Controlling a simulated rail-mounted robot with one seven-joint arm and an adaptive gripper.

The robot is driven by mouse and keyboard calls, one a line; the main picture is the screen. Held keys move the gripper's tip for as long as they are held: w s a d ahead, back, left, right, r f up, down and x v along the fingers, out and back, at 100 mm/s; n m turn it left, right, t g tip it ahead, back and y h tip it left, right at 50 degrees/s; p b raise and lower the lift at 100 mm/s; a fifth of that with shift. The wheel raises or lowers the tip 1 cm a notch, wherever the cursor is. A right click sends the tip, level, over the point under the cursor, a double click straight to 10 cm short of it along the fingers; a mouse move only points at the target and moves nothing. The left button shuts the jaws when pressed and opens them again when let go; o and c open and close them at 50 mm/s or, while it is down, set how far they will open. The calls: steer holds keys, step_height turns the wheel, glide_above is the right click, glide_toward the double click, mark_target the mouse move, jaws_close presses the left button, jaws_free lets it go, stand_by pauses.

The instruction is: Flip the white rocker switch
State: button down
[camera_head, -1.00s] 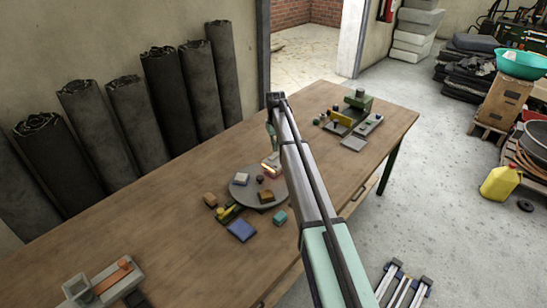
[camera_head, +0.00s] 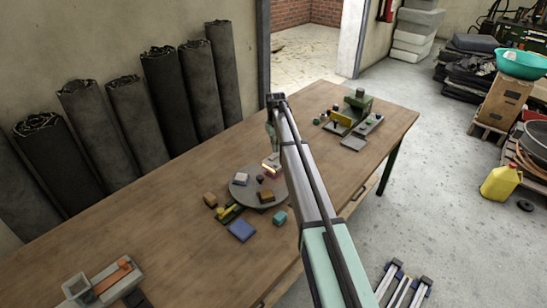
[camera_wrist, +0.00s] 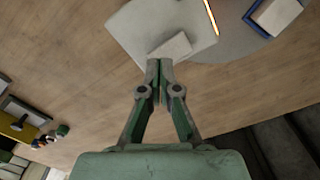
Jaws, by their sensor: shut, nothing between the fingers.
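In the wrist view, a pale block that looks like the white rocker (camera_wrist: 171,47) sits on a light grey plate (camera_wrist: 140,28) with a glowing orange strip along one edge. My gripper (camera_wrist: 160,66) is shut and empty, with its fingertips close to the near left end of the rocker. I cannot tell whether they touch it. In the head view, the plate (camera_head: 270,160) shows as a small pale patch at the edge of the round grey disc, partly behind my arm. My gripper (camera_head: 271,137) is small there and partly hidden by the arm.
The round grey disc (camera_head: 252,198) carries several small blocks. A blue block (camera_head: 242,230) and a teal block (camera_head: 280,217) lie near it on the wooden table (camera_head: 165,235). A green device (camera_head: 357,103) stands at the far end. Dark rolls (camera_head: 165,95) lean on the wall.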

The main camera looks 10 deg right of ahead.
mark_target(276, 154)
steer(key=shift+f+b, duration=0.3)
steer(key=shift+f, duration=0.7)
stand_by(0.4)
steer(key=shift+r, duration=0.15)
steer(key=shift+r+p, duration=1.45)
steer(key=shift+r, duration=1.95)
